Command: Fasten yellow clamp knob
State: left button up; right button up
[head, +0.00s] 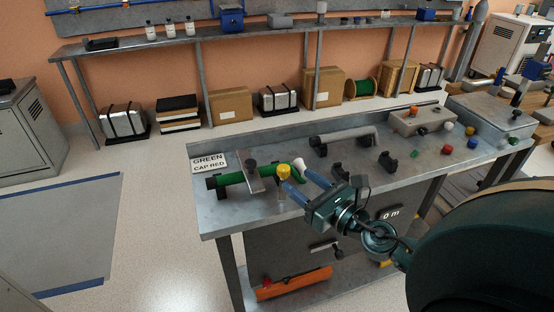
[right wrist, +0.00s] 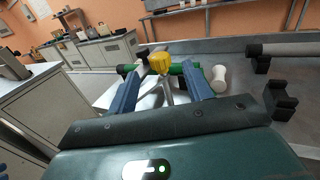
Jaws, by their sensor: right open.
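The yellow clamp knob (head: 284,171) sits at the near right end of a clamp on the bench, beside a green cylinder (head: 232,179). In the right wrist view the yellow knob (right wrist: 160,64) shows ahead, between the fingertips, with the green cylinder (right wrist: 184,69) behind it. A grey clamp bar (head: 255,178) lies across the cylinder. My right gripper (head: 293,178) is open, its two blue fingers pointing at the knob; it also shows in the right wrist view (right wrist: 163,77). I cannot tell whether the fingers touch the knob. My left gripper is out of view.
A white-ended piece (head: 298,165) lies close to the right finger. A grey cylinder (head: 345,137) rests on black cradles farther back. A sign (head: 209,162) reads "GREEN CAP RED".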

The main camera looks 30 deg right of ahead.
aim_at(279, 166)
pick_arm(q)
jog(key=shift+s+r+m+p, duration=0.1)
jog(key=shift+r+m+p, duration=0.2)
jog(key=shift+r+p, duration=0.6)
pick_arm(e)
jog(key=w, duration=0.2)
jog(key=w+a, duration=0.1)
jog(key=w, duration=0.5)
jog(key=shift+w+a, duration=0.2)
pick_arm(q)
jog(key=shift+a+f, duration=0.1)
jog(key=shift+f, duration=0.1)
pick_arm(e)
jog(key=shift+c, duration=0.2)
